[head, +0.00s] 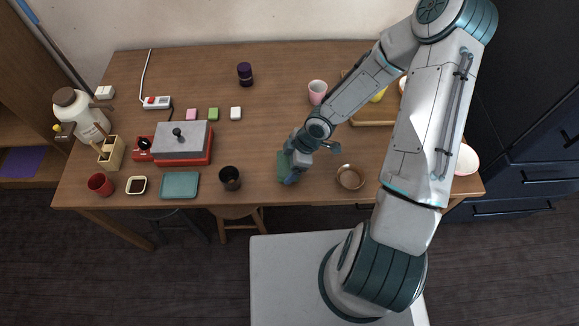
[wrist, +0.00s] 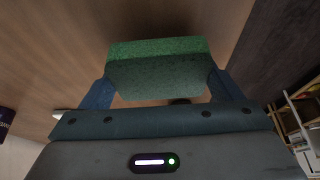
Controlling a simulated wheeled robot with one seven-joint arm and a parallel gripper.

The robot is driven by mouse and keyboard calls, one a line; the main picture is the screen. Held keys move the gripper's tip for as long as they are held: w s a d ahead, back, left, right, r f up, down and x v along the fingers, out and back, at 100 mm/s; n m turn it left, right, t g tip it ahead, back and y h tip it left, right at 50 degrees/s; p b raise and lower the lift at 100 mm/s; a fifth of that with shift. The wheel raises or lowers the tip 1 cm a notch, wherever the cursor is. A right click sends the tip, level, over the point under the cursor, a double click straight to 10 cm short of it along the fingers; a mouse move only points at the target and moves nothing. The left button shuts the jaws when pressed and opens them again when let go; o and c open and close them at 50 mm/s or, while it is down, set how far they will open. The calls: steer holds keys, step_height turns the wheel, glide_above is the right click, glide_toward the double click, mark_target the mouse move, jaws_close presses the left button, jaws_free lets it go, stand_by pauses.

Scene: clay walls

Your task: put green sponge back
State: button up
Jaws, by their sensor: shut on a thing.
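The green sponge (wrist: 157,68) is a block with a brighter green top strip and a darker green face. In the wrist view it sits between the two blue fingers of my gripper (wrist: 158,90), which is shut on it. In the head view my gripper (head: 289,170) is over the front middle of the wooden table, and part of the sponge (head: 282,164) shows at its left side. The rest is hidden by the gripper. I cannot tell whether the sponge touches the table.
A dark cup (head: 230,178) stands left of my gripper and a brown bowl (head: 350,177) right of it. The table's middle is clear.

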steer(key=shift+f, duration=1.15)
steer(key=shift+f, duration=0.1)
steer(key=o, duration=1.1)
steer(key=shift+o, duration=0.2)
